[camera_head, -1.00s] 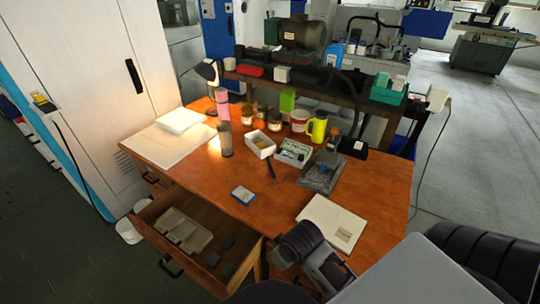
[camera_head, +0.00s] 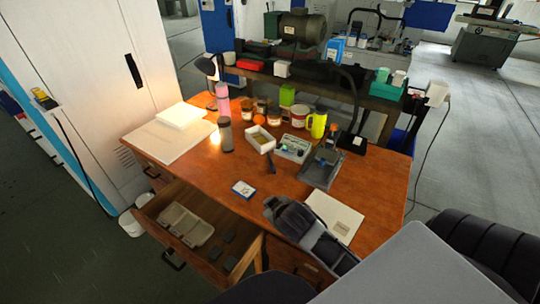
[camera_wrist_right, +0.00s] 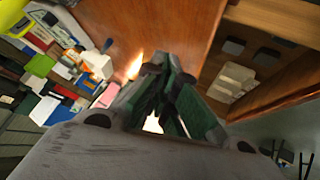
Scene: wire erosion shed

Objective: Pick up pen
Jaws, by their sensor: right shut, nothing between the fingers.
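A dark, slim object that looks like the pen (camera_head: 271,163) lies on the orange-brown desk (camera_head: 215,183), in front of the white open box. My right gripper (camera_head: 272,205) is over the front of the desk, nearer to me than the pen and apart from it. In the right wrist view its green-padded fingers (camera_wrist_right: 160,68) are close together with nothing held. I cannot pick out the pen surely in the wrist view. My left gripper is not in view.
A small blue-and-white box (camera_head: 243,188) lies near the gripper. A white box (camera_head: 261,141), a meter (camera_head: 293,149) and a grey stand (camera_head: 321,170) are behind the pen. A booklet (camera_head: 334,216) lies right. The drawer (camera_head: 164,203) is open at the front left.

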